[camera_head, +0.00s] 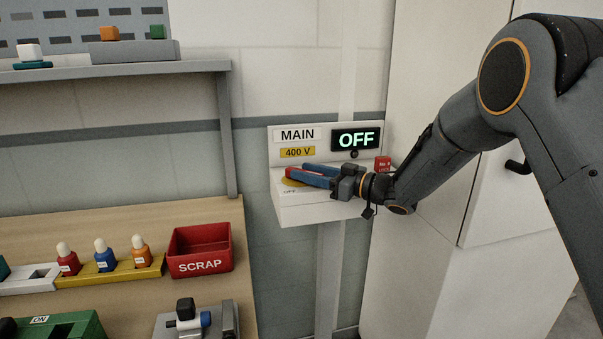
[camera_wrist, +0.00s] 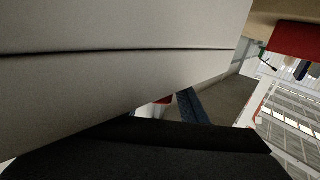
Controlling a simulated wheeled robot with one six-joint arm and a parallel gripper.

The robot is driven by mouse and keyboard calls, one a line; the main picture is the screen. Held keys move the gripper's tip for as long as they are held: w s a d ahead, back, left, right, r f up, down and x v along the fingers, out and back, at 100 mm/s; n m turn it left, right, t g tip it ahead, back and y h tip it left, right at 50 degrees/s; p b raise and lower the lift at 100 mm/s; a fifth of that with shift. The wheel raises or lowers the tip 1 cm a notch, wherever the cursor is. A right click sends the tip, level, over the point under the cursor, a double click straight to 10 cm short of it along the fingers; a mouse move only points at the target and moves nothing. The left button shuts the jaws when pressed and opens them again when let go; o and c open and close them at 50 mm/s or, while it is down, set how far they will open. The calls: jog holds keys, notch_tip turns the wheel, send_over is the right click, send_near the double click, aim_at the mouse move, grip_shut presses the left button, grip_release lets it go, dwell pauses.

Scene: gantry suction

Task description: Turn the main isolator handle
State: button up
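The main isolator is a white box (camera_head: 307,210) on a wall post, with a sign panel above it reading MAIN, 400 V and a lit OFF display (camera_head: 355,139). A yellow disc (camera_head: 292,183) shows partly on top of the box. A red part (camera_head: 296,170), likely the handle, shows at my gripper's blue fingers. My gripper (camera_head: 305,174) reaches in from the right, its fingers low over the box top. A blue finger (camera_wrist: 193,106) also shows in the wrist view, near a small red patch. The fingers hide most of the handle; grip and contact are unclear.
A small red tagged block (camera_head: 383,163) stands right of the display. A workbench at left holds a red SCRAP bin (camera_head: 200,250) and a yellow rack (camera_head: 112,273) of bottles. A shelf (camera_head: 115,69) is above. A pale cabinet (camera_head: 425,240) stands behind my arm.

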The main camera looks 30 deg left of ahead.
jog(key=shift+d+b, duration=0.45)
jog(key=shift+d, duration=2.35)
